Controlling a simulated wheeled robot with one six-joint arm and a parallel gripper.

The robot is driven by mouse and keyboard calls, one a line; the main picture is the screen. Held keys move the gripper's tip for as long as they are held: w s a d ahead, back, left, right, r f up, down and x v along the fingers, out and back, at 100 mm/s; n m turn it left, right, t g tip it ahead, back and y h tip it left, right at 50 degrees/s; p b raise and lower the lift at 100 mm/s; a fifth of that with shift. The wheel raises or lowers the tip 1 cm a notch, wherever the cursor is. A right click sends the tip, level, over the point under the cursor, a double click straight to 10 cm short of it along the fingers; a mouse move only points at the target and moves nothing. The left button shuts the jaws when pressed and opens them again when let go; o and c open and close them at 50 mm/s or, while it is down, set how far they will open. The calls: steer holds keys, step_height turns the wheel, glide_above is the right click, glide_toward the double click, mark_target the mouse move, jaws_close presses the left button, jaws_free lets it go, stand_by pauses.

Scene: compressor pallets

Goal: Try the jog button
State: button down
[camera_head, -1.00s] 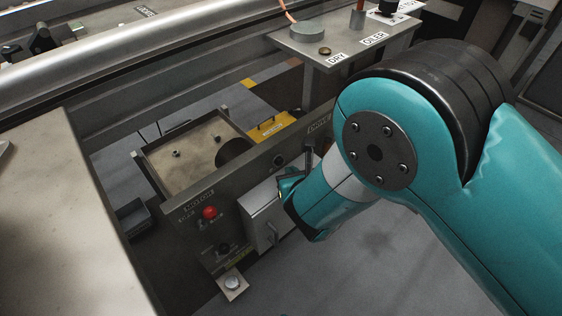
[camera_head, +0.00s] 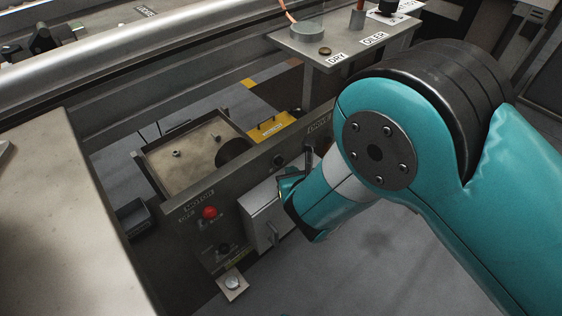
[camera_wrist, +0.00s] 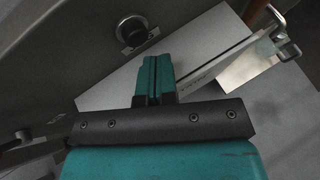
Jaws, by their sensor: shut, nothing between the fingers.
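A dark panel (camera_head: 178,222) carries several controls, and I cannot read which label says jog. A red button (camera_head: 210,212) sits on its left part, with a black round control (camera_head: 223,248) below it. Another dark round button (camera_head: 279,160) is higher and to the right; a round button with a pale ring (camera_wrist: 133,31) shows in the wrist view, probably the same one. My gripper (camera_head: 284,184) is at the front of the panel, over a pale box. In the wrist view its two teal fingers (camera_wrist: 153,62) are together and empty, just below the ringed button, apart from it in the picture.
The pale metal box (camera_head: 258,205) with a handle juts from the panel under my gripper. A tray (camera_head: 150,160) with loose small parts lies behind the panel. A stand marked DRY and OILER (camera_head: 300,50) is at the back. Floor (camera_head: 330,275) is clear in front.

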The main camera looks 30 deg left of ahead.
steer(key=shift+a, duration=0.1)
stand_by(0.4)
steer(key=shift+w+a, duration=0.2)
steer(key=shift+a, duration=0.1)
steer(key=shift+w+a, duration=0.2)
steer(key=shift+a, duration=0.25)
stand_by(0.9)
steer(key=shift+s+d, duration=0.1)
steer(key=shift+s+d+p, duration=0.3)
steer(key=shift+d+p, duration=0.3)
steer(key=shift+d, duration=0.15)
steer(key=d, duration=0.1)
steer(key=s+d+p, duration=0.1)
steer(key=d, duration=0.1)
steer(key=s+d, duration=0.1)
steer(key=shift+d, duration=0.3)
